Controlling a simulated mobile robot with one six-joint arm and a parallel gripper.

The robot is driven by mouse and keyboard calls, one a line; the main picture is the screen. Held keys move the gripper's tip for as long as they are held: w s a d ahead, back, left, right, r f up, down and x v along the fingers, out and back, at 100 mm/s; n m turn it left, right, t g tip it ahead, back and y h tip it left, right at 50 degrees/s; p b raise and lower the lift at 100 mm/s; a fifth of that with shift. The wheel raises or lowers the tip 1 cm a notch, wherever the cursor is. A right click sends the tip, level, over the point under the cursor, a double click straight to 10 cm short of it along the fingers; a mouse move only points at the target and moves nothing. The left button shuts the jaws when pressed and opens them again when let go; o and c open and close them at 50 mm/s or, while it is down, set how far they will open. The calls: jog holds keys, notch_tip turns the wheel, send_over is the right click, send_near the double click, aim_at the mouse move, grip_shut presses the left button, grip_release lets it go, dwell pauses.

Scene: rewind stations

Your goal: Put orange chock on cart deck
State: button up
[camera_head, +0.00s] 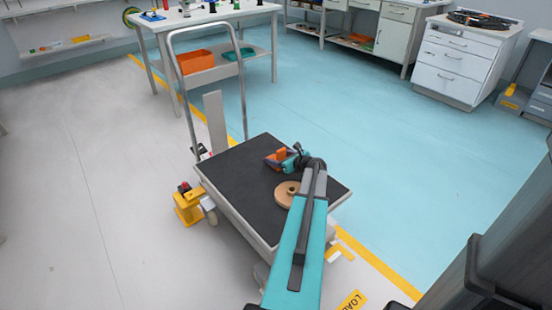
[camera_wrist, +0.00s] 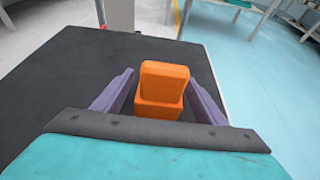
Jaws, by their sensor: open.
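The orange chock (camera_wrist: 163,85) sits on the dark deck of the cart (camera_wrist: 60,85) and lies between my gripper's two purple fingers. My gripper (camera_wrist: 160,92) is open, with a gap between each finger and the chock. In the head view the orange chock (camera_head: 281,155) shows at the end of my arm, over the right part of the cart deck (camera_head: 235,168). My gripper (camera_head: 274,160) partly covers it there. The chock's underside is hidden.
A tan disc (camera_head: 284,196) with a central hub lies on the deck near my arm. The cart's handle (camera_head: 173,85) rises at the back. A yellow block (camera_head: 187,208) stands beside the cart. A workbench (camera_head: 215,15) with an orange bin (camera_head: 195,62) is behind.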

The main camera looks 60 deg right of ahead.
jog(key=p+v, duration=0.1)
jog(key=v, duration=1)
jog(key=shift+a+r+p, duration=0.1)
jog(key=shift+p, duration=0.25)
jog(key=shift+s, duration=0.2)
